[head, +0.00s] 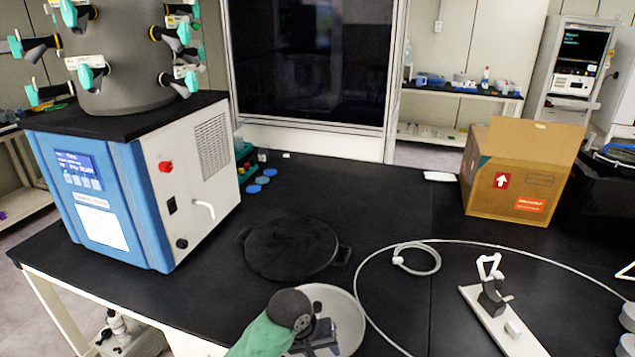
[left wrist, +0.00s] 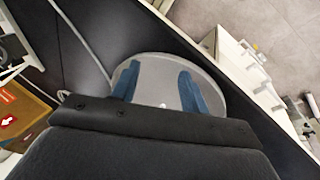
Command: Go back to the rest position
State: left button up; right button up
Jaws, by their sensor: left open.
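The freeze dryer (head: 150,190) stands at the left of the black table in the head view, with a blue front and a grey chamber (head: 120,60) with several valves on top. My left gripper (head: 318,338) is low in the head view, above a round light-grey dish (head: 352,312). In the left wrist view its two blue fingers (left wrist: 160,88) are apart with nothing between them, over the same dish (left wrist: 163,68). Whether the fingers touch the dish cannot be told. My right gripper is in neither view.
A round black lid-like disc (head: 290,250) lies behind the dish. A white hose (head: 420,243) curves across the table. A white stand (head: 505,322) is at the right front, and an open cardboard box (head: 520,175) at the back right. The table's middle back is clear.

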pick_arm(q)
jog(key=s+a+f+m+t+y, duration=0.15)
jog(key=s+a+f, duration=0.25)
jog(key=s+a, duration=0.75)
jog(key=s+a+f+m+t+y, duration=0.15)
jog(key=s+a+f, duration=0.25)
jog(key=s+a, duration=0.75)
notch_tip(320, 180, down, 21)
jog(key=w+d+g, duration=0.2)
jog(key=s+f, duration=0.4)
jog(key=f, duration=0.8)
jog(key=s+d+f+g, duration=0.1)
jog(key=s+f, duration=0.2)
jog(key=f, duration=0.8)
jog(key=shift+s+f, duration=0.4)
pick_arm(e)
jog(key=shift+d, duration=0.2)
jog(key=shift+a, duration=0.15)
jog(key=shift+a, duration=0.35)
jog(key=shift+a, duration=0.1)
